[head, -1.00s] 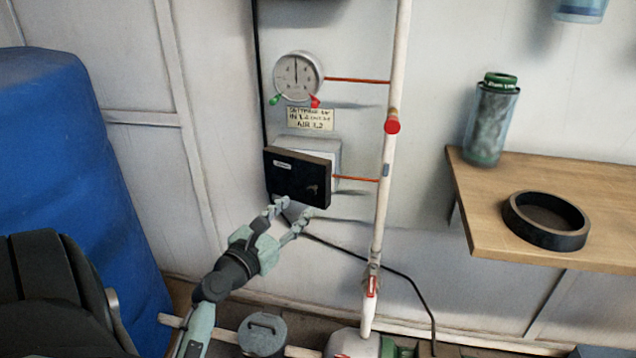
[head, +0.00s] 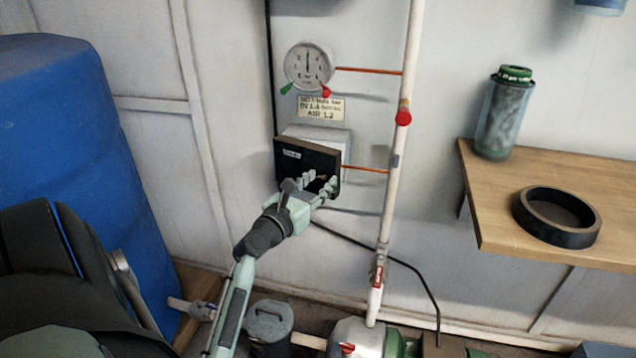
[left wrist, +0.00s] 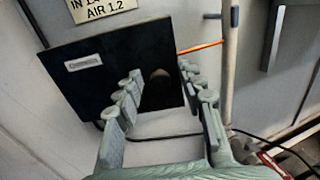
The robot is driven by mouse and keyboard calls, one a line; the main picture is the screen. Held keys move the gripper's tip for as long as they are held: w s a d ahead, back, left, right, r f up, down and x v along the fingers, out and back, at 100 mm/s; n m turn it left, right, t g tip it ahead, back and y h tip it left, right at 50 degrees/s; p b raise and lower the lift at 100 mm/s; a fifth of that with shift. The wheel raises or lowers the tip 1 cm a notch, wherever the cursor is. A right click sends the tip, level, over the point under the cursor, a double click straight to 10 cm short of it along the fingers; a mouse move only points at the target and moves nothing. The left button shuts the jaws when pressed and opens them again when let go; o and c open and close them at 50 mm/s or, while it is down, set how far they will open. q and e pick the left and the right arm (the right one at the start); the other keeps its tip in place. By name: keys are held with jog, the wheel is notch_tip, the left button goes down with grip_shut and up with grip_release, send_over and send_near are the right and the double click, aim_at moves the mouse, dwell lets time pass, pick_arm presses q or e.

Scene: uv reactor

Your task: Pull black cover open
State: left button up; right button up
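The black cover (head: 300,157) is the flat dark front of a pale box (head: 330,138) on the wall, below the gauge. It bears a small white label and looks closed against the box. My left gripper (head: 318,182) is at the cover's lower right part. In the left wrist view the black cover (left wrist: 80,88) fills the upper middle, with a dark rounded knob (left wrist: 160,80) on it. The gripper's fingers (left wrist: 158,72) are spread, one on each side of the knob, with gaps visible. My right gripper is not in view.
A round gauge (head: 309,66) and a paper sign (head: 321,107) are above the box. A white vertical pipe (head: 396,150) with a red knob (head: 404,117) stands to the right. A wooden shelf (head: 490,215) is farther right, a blue barrel (head: 70,130) left.

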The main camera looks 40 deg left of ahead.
pick_arm(q)
grip_shut()
jog(key=shift+s+f+h, duration=0.1)
jog(key=shift+h, duration=0.2)
